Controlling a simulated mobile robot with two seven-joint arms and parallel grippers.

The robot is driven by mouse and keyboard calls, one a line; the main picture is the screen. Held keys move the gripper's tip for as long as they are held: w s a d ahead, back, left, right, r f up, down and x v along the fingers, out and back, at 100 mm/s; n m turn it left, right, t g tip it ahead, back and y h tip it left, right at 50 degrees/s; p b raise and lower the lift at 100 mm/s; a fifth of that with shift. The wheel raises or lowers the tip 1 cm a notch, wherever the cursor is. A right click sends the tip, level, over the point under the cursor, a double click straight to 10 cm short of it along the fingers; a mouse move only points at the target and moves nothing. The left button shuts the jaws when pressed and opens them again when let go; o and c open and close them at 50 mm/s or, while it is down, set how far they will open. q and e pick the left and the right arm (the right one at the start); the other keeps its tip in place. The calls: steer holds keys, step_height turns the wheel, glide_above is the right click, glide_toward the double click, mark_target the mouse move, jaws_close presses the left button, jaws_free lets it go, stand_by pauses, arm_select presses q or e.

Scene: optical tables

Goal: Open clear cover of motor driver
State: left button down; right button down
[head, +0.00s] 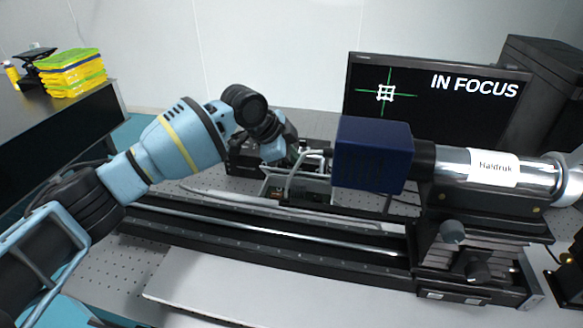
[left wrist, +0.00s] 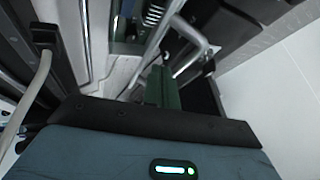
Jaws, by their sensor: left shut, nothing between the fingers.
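My left gripper (head: 284,150) reaches in from the left and is over the equipment behind the long black rail. It is shut and empty, and its fingertips are hard to make out. The motor driver appears to be in the framed assembly (head: 297,185) just below and right of the gripper, partly hidden by the rail and cables. I cannot clearly make out its clear cover or whether the cover is open. In the left wrist view, a green block (left wrist: 162,86) and a bent metal bar (left wrist: 190,42) show beyond the wrist housing. My right gripper is not in view.
A blue box (head: 373,155) joined to a silver cylinder labelled Naldruk (head: 492,168) stands right of the gripper. A monitor (head: 430,95) behind reads IN FOCUS. The black rail (head: 270,235) crosses in front. Yellow-green stacked items (head: 72,72) sit on a left-hand table.

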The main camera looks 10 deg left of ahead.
arm_select(q)
steer(key=shift+w+d+g, duration=0.1)
steer(key=shift+w+g, duration=0.1)
steer(key=shift+g, duration=0.1)
steer(key=shift+w+r, duration=0.1)
steer(key=shift+w, duration=0.1)
steer(key=shift+w+r+g+b, duration=0.15)
steer(key=shift+w+b, duration=0.15)
steer(key=shift+w, duration=0.35)
steer(key=shift+w+g+b, duration=0.15)
steer(key=shift+w+b, duration=0.15)
steer(key=shift+w, duration=0.3)
steer(key=shift+w+r, duration=0.2)
steer(key=shift+w, duration=0.1)
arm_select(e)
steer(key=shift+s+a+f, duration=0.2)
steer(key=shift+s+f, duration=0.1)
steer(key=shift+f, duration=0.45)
